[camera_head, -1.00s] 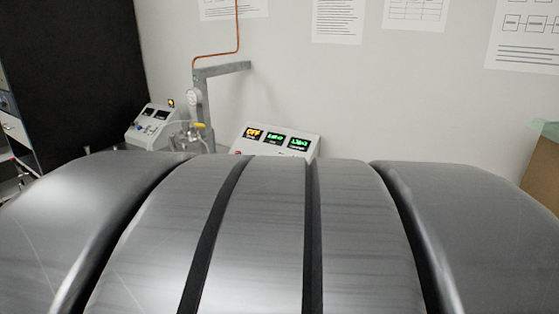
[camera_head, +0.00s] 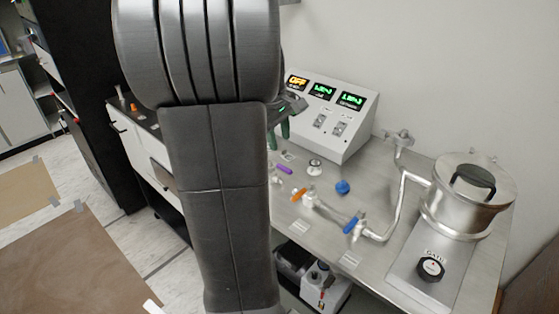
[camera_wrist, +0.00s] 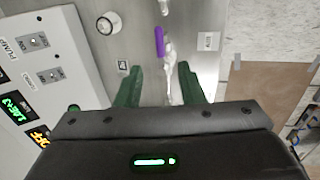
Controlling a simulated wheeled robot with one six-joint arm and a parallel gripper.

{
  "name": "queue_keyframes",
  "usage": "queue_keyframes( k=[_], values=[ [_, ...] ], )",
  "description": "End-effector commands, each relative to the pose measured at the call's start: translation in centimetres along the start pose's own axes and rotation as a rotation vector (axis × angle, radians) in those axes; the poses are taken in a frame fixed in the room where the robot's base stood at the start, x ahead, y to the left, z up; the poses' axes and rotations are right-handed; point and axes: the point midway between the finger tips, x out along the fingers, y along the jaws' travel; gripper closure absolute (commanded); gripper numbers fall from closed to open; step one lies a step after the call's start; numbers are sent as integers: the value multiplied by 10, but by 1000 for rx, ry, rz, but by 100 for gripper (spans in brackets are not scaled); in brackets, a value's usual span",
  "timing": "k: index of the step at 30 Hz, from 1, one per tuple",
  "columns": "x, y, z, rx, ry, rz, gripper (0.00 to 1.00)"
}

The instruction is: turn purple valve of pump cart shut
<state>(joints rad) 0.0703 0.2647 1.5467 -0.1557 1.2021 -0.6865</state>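The purple valve handle (camera_head: 284,169) shows on the steel cart top (camera_head: 385,172), just right of my arm. In the wrist view the purple handle (camera_wrist: 159,41) lies lengthwise, roughly in line with the metal pipe (camera_wrist: 168,62), beyond my fingertips. My gripper (camera_wrist: 160,67) has its two green fingers spread apart, with the pipe showing between them and nothing held. In the head view my gripper (camera_head: 278,134) is above the cart, partly hidden by my arm. I see no contact with the valve.
A white control box (camera_head: 325,115) with lit displays stands behind the valve, close to my gripper. An orange handle (camera_head: 299,194), a blue handle (camera_head: 351,224), a blue knob (camera_head: 342,187) and a lidded metal vessel (camera_head: 467,195) stand to the right.

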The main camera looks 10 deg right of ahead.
Motion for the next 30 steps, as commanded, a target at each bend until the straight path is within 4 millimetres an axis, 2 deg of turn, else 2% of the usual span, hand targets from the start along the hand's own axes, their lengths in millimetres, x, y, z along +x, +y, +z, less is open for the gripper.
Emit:
queue_keyframes(
  k=[1, 6, 13, 19, 27, 30],
  values=[
    [13, -1, 1, 0, -4, -4, 65],
    [50, -1, 1, 0, -4, -4, 65],
    [87, -1, 1, 1, -3, -3, 65],
    [100, 0, 0, 0, 0, 0, 65],
    [101, 0, 0, 1, 0, 0, 65],
    [101, 0, 0, 1, 0, 0, 83]
  ],
)
